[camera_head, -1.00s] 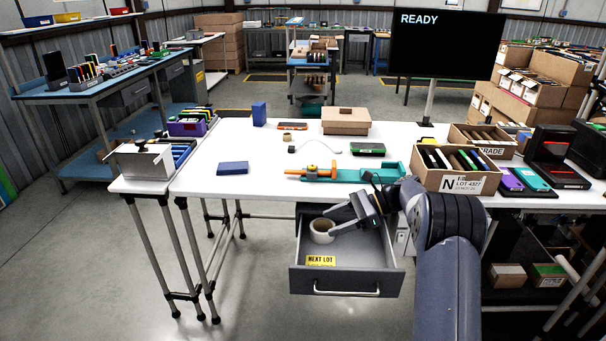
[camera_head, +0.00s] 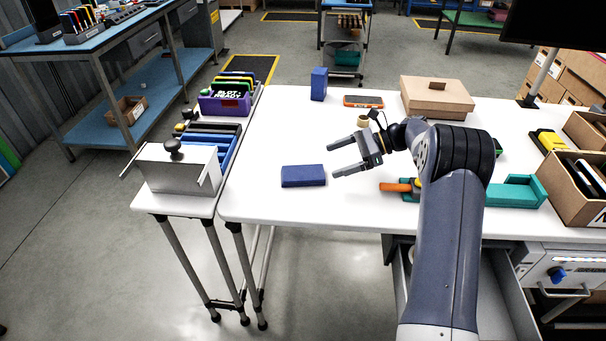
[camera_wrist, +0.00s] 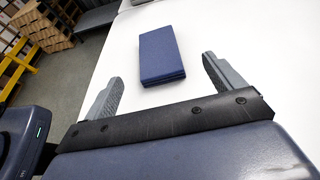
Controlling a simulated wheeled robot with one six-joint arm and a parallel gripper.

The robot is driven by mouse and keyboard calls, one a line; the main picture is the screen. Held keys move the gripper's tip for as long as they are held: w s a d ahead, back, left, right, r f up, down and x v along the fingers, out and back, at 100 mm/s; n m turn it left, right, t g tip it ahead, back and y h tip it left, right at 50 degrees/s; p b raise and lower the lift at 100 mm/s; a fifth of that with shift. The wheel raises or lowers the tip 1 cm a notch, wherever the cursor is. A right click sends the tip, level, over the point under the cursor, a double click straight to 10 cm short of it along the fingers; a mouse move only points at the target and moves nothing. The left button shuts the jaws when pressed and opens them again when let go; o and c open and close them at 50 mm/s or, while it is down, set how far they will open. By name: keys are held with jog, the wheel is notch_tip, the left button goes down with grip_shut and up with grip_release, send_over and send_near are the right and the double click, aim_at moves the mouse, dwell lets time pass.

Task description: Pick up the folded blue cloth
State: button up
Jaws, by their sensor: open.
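The folded blue cloth (camera_head: 304,176) lies flat on the white table, left of my gripper in the head view. It is a dark blue rectangle with layered folds at its edge. My gripper (camera_head: 331,160) is open and empty above the table, its fingers pointing left toward the cloth. In the wrist view the cloth (camera_wrist: 161,55) lies beyond the fingertips, between the lines of the two fingers of my gripper (camera_wrist: 162,70). The fingers are apart from the cloth.
A blue upright block (camera_head: 319,84), a phone-like orange-edged device (camera_head: 363,101) and a cardboard box (camera_head: 436,97) stand farther back. A teal fixture (camera_head: 514,192) lies to the right. A metal bin (camera_head: 178,168) stands left. The white table (camera_head: 265,205) is clear around the cloth.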

aim_at(305, 172)
jog(key=x, duration=0.3)
jog(key=shift+a+f, duration=0.15)
jog(key=shift+a, duration=0.25)
jog(key=shift+s+p+x, duration=0.15)
jog(key=shift+p+x, duration=0.05)
jog(key=shift+x, duration=1.15)
jog(key=shift+s+p+x, duration=0.15)
jog(key=shift+p+x, duration=0.05)
jog(key=shift+x, duration=1.2)
jog(key=shift+d+f, duration=0.1)
jog(key=shift+d, duration=0.05)
jog(key=shift+c, duration=0.2)
